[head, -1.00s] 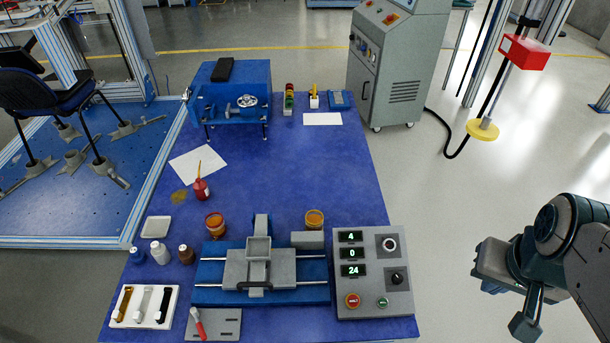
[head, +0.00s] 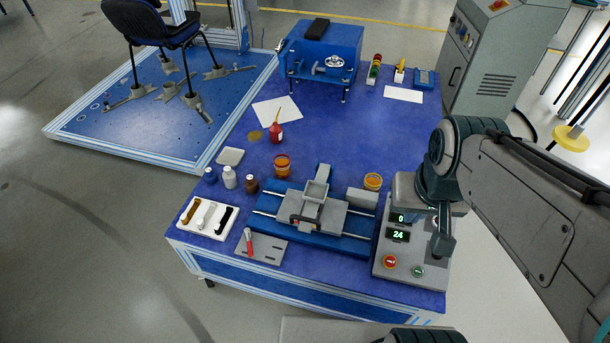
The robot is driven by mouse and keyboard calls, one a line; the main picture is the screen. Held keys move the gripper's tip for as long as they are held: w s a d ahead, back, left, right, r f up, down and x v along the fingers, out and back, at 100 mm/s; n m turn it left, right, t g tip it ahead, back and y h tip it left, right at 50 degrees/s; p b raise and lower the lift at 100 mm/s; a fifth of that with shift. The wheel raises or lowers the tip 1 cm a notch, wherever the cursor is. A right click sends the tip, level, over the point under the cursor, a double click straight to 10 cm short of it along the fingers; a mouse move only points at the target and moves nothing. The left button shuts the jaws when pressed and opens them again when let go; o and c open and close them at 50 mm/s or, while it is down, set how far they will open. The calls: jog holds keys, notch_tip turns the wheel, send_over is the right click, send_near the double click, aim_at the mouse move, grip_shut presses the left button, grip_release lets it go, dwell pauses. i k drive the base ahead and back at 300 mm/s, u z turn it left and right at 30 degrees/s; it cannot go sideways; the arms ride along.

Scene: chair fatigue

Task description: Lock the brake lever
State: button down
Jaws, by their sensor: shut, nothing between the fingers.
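A red-handled lever (head: 249,242) stands upright on a slotted grey plate (head: 268,252) at the near left of the blue bench; I cannot tell for sure that it is the brake lever. My gripper (head: 412,213) hangs over the upper part of the grey control box (head: 408,262), well to the right of the lever and apart from it. It is shut and empty, with its fingertips hard to make out.
A grey carriage on a blue slide base (head: 268,224) lies between plate and box. A white tray (head: 187,226), bottles and amber jars (head: 282,165) stand nearby. A chair (head: 158,25) stands on the blue platform (head: 100,128). Floor at left is clear.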

aim_at(249, 244)
jog(key=k, duration=0.5)
jog(key=u, duration=1.7)
jog(key=i, duration=1)
jog(key=z, duration=1.9)
